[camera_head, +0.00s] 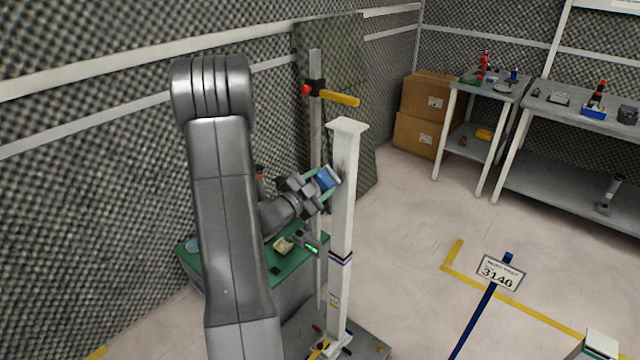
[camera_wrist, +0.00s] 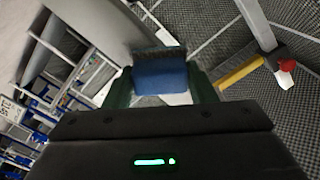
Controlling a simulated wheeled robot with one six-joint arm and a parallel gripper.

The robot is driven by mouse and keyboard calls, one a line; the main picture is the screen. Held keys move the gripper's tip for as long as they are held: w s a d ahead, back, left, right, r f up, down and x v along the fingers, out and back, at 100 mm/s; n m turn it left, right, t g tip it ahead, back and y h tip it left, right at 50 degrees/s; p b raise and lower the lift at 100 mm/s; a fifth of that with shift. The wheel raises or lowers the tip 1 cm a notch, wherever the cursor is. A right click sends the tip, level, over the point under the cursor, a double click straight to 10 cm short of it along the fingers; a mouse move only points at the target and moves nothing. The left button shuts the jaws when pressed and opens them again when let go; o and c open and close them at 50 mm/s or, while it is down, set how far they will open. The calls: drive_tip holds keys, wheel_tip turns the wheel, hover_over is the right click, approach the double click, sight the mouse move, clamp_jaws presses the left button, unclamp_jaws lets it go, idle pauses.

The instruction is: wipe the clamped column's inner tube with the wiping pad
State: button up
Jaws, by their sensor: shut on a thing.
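The clamped column (camera_head: 343,200) is a tall pale square post standing upright, with a flat cap on top and a dark purple band around its lower half. The upper part above the band looks like the inner tube. My gripper (camera_head: 322,180) is shut on the blue wiping pad (camera_head: 328,179), beside the left face of the upper tube. In the wrist view the pad (camera_wrist: 160,75) sits between my two green fingers, its dark far edge at or very near the grey column surface (camera_wrist: 95,28). I cannot tell whether it touches.
A grey upright (camera_head: 315,150) with a red knob and yellow arm (camera_head: 338,97) stands just behind the column. A green-topped bench (camera_head: 300,262) is at the left. A sign on a blue post (camera_head: 500,272) stands at the right. Open floor lies between the column and the shelves (camera_head: 560,105).

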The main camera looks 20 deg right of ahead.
drive_tip(key=shift+x, duration=0.95)
idle(0.3)
drive_tip(key=shift+b, duration=0.3)
drive_tip(key=shift+s+d+f+b, duration=0.1)
drive_tip(key=shift+s+d+b, duration=0.4)
drive_tip(key=shift+s+b, duration=0.3)
drive_tip(key=shift+s+d+b, duration=0.5)
drive_tip(key=shift+s+b, duration=0.05)
drive_tip(key=shift+s, duration=0.45)
drive_tip(key=shift+w, duration=0.1)
